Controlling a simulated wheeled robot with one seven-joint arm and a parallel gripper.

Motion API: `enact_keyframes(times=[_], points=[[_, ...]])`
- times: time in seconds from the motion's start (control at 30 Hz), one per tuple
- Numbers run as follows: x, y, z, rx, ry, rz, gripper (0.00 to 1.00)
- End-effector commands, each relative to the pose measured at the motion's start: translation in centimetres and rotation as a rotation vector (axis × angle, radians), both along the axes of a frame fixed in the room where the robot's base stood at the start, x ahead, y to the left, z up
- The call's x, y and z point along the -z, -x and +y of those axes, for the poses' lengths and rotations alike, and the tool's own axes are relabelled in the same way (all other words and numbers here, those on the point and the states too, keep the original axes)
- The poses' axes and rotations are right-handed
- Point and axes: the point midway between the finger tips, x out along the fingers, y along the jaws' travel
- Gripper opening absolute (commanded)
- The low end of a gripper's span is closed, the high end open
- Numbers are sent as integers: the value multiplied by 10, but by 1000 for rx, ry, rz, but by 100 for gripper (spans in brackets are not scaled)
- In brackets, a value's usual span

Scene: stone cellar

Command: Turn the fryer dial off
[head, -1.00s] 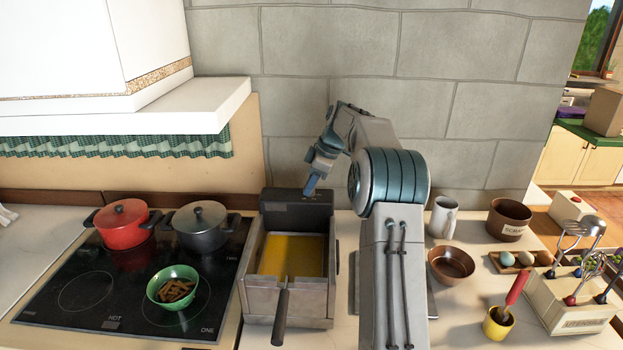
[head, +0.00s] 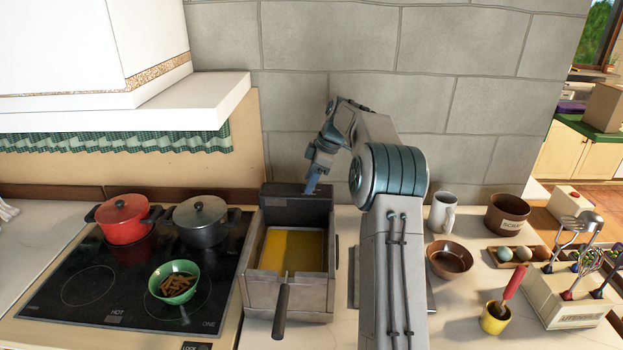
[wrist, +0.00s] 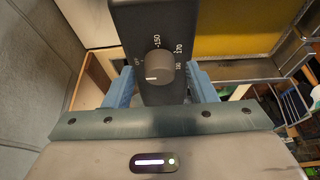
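The fryer (head: 247,300) stands right of the hob, with a yellow bath and a dark control box (head: 296,212) at its back. In the wrist view, the round grey dial (wrist: 159,66) sits on the box's dark face. Numbers including 150 and 170 are beside it. A pale mark shows low on the knob; I cannot tell its exact setting. My gripper (head: 312,186) is at the top of the box in the head view. In the wrist view its blue fingers are apart, one at each side of the box, with the dial between them in the picture. Contact is unclear.
The fryer's dark handle (head: 281,311) sticks out in front. A red pot (head: 124,219), a grey pot (head: 200,222) and a green bowl (head: 174,283) are on the hob at left. A mug (head: 442,212) and brown bowls stand at right. A stone wall is close behind.

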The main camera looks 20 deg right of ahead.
Motion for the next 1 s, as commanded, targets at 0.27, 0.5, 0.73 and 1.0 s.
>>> enact_keyframes(times=[0.27, 0.5, 0.73, 1.0], points=[[-5, 0, -2, 1, 0, -3, 51], [-42, 5, -17, 3, 1, -7, 51], [-87, 13, -33, 2, 1, -5, 51], [-120, 18, -46, 1, 0, -2, 51]])
